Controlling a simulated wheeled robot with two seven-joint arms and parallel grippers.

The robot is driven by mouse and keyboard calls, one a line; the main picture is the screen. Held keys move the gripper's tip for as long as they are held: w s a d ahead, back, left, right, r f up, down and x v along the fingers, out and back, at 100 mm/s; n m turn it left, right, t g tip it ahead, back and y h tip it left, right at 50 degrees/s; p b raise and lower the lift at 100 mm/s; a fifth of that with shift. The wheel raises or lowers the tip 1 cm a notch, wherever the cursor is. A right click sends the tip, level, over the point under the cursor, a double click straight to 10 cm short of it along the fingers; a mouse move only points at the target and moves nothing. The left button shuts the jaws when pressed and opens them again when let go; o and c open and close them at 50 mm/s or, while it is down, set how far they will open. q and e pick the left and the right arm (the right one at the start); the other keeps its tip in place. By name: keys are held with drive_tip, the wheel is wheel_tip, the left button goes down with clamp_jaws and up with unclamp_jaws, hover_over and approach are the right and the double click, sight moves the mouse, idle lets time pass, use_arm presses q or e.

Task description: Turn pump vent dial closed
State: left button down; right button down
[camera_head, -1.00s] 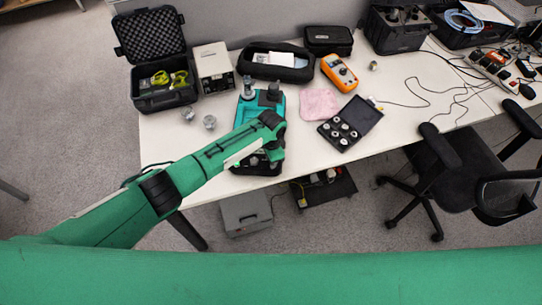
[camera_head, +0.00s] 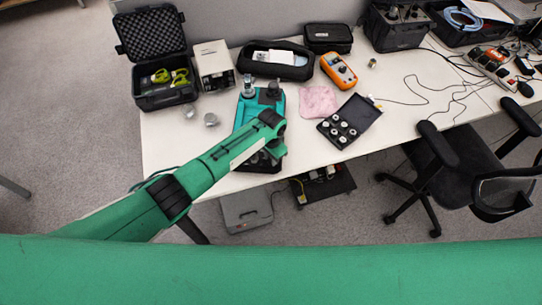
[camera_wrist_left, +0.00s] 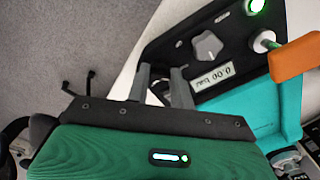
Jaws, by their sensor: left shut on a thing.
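The teal and black pump (camera_head: 243,108) stands at the table's front edge in the head view, partly hidden by my left arm. In the left wrist view its black panel (camera_wrist_left: 180,58) carries a grey winged dial (camera_wrist_left: 207,45), a "0.00 bar" display and a lit green button (camera_wrist_left: 255,6). My left gripper (camera_wrist_left: 161,72) has its fingers at the panel's lower left edge, beside the grey dial and visibly apart from it. It is shut on part of the pump; the exact contact is unclear. In the head view the fingertips are hidden. My right gripper is out of view.
An open case of small fittings (camera_head: 349,123), a pink cloth (camera_head: 319,101) and an orange multimeter (camera_head: 338,70) lie right of the pump. A chair (camera_head: 450,175) stands at the front right.

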use_arm(q)
drive_tip(key=c, duration=1.2)
unclamp_jaws()
wheel_tip(320, 180, up, 14)
drive_tip(key=b, duration=0.2)
drive_tip(key=shift+b, duration=0.3)
drive_tip(key=shift+f, duration=0.1)
